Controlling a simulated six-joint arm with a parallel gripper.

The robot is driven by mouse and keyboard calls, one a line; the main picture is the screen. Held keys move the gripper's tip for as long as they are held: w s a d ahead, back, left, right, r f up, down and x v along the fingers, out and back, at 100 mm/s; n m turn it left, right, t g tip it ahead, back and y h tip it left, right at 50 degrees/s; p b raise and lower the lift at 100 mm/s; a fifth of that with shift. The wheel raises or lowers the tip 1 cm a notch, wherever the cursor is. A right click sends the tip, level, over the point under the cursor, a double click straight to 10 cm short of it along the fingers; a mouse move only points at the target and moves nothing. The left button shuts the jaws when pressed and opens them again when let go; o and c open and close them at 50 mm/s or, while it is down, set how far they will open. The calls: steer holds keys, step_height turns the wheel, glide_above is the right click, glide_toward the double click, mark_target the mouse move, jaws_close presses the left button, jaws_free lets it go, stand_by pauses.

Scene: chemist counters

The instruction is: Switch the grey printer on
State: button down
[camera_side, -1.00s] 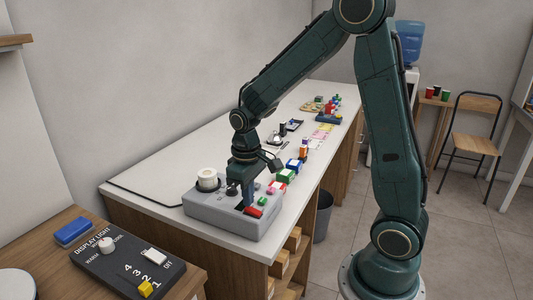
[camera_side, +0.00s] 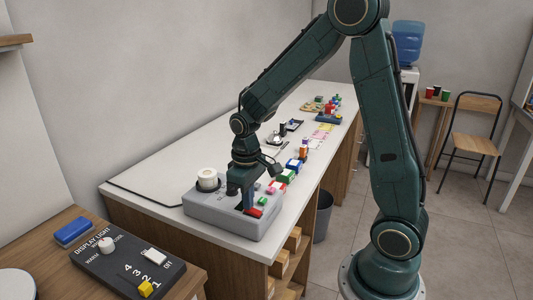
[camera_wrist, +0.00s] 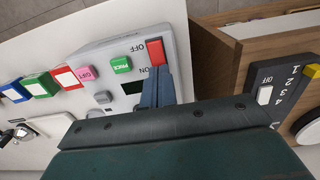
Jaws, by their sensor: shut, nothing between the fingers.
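The switch (camera_wrist: 155,50) also shows in the wrist view, between an OFF label and a partly hidden ON label. My gripper (camera_side: 247,207) is shut and empty, pointing down. Its fingertips (camera_wrist: 157,70) are at the ON end of the switch and cover part of it. I cannot tell whether they touch it or which way the rocker is tilted.
Green PRICE (camera_wrist: 121,64) and pink GIFT (camera_wrist: 86,73) buttons lie beside the switch. Small coloured boxes (camera_side: 286,176) stand along the counter beyond the printer. A dark display-light panel (camera_side: 128,258) is on the wooden desk at the near left.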

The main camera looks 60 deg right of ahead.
steer(key=shift+f, duration=0.2)
steer(key=shift+r, duration=3.55)
steer(key=s+a+r+t, duration=0.2)
steer(key=s+r, duration=0.3)
steer(key=s, duration=0.3)
steer(key=s+a+r+t, duration=0.3)
steer(key=s+r, duration=0.2)
steer(key=s, duration=0.3)
steer(key=shift+s+a+t, duration=0.15)
steer(key=shift+a+t, duration=0.15)
